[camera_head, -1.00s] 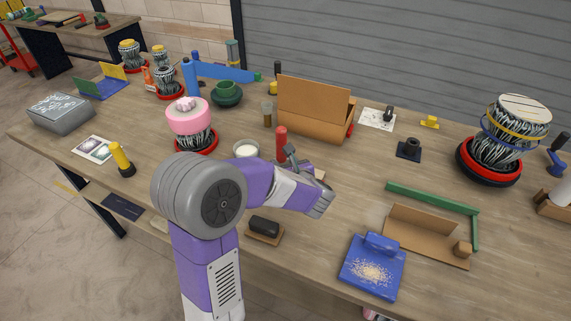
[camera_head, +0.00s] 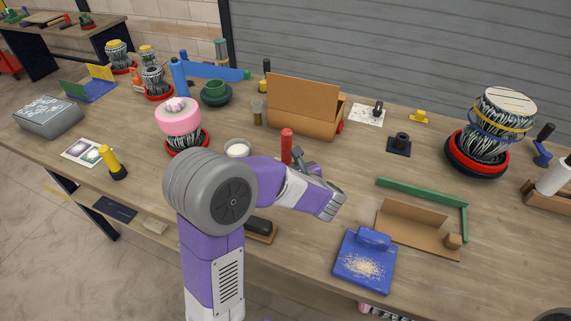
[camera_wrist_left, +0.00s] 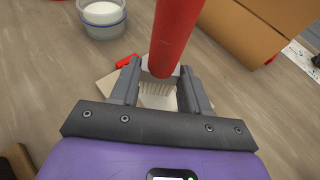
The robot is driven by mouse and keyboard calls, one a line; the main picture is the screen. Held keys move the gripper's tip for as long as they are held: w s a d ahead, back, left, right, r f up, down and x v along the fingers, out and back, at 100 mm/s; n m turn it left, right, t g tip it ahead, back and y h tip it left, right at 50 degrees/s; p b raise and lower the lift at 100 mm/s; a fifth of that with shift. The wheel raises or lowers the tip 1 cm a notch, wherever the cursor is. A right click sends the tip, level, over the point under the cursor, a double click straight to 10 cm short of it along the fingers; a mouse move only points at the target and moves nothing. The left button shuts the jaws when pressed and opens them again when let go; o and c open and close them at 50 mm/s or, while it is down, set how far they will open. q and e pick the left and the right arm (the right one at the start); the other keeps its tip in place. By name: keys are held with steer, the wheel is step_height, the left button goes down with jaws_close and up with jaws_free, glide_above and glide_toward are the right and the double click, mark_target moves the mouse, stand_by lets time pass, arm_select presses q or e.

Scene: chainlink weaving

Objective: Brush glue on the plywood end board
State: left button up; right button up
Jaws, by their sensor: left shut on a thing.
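My left gripper (camera_wrist_left: 160,88) is shut on a brush with a thick red handle (camera_head: 287,146). In the left wrist view the handle (camera_wrist_left: 176,35) rises between the fingers, and pale bristles (camera_wrist_left: 158,97) show below it. A pale flat piece (camera_wrist_left: 108,86), perhaps the plywood end board, lies under and beside the left finger. My gripper hides much of it, and I cannot tell whether the bristles touch it. A small tub of white glue (camera_head: 237,149) stands left of the brush; it also shows in the left wrist view (camera_wrist_left: 102,15). My right gripper is not in view.
An open brown box (camera_head: 303,108) stands behind the brush. A pink-topped drum (camera_head: 180,118) is at left. A blue dustpan-like tray (camera_head: 365,262), a brown tray (camera_head: 418,225) and a green strip (camera_head: 420,192) lie at right. Bare tabletop (camera_head: 345,165) lies between.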

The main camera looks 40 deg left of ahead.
arm_select(q)
steer(key=shift+w+d+f, duration=0.1)
steer(key=shift+w+d, duration=0.05)
steer(key=shift+d, duration=0.6)
steer(key=shift+w+d+r+p, duration=0.1)
steer(key=shift+w+d+p, duration=0.1)
steer(key=shift+d, duration=0.4)
steer(key=shift+w+d+r+p, duration=0.1)
steer(key=shift+w+d+p, duration=0.1)
steer(key=shift+d, duration=0.4)
steer(key=shift+w+d+f, duration=0.1)
steer(key=shift+d, duration=0.75)
step_height(320, 180, up, 7)
steer(key=p, duration=0.6)
